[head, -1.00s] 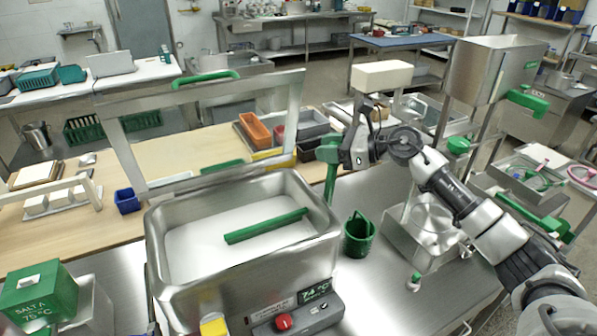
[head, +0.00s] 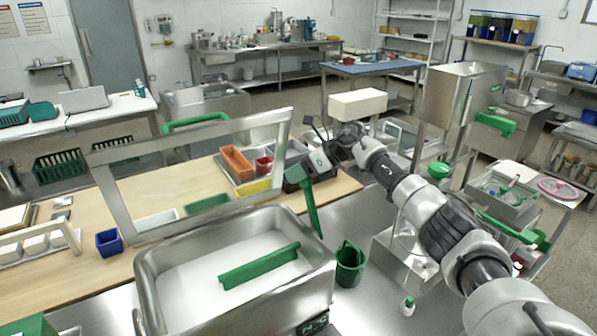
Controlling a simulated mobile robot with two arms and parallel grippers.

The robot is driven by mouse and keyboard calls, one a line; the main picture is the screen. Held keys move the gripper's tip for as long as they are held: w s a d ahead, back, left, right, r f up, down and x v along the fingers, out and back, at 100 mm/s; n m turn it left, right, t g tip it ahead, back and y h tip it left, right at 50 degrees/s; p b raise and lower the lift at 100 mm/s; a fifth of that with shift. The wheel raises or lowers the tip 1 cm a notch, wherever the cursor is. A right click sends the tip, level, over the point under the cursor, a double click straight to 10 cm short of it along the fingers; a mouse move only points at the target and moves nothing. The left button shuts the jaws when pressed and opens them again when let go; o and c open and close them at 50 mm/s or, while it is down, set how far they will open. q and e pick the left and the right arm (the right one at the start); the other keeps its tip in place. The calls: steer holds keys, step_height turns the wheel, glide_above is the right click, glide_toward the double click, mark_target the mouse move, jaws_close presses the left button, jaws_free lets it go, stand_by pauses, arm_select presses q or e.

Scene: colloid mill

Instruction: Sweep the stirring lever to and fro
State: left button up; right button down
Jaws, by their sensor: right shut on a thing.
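A green stirring lever (head: 310,207) rises beside the right end of a steel vat (head: 325,272). It leans to the left, with its thicker green top at the upper end. My right gripper (head: 304,171) comes in from the right and is shut on this top; its fingertips are partly hidden. In the vat, a green paddle bar (head: 259,266) lies slantwise across white contents. Any link between lever and paddle is hidden. My left gripper is not in view.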

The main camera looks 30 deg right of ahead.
stand_by(0.3)
steer(key=c, duration=1.1)
jaws_free()
steer(key=o, duration=0.4)
steer(key=shift+w+a+f, duration=0.1)
steer(key=shift+w+f, duration=0.05)
steer(key=shift+w, duration=0.05)
steer(key=shift+s, duration=0.1)
steer(key=shift+s+d+r, duration=0.1)
steer(key=shift+d+r, duration=0.1)
steer(key=shift+d, duration=0.15)
steer(key=shift+b+v, duration=2.05)
steer(key=shift+v, duration=2.95)
steer(key=shift+a, duration=0.1)
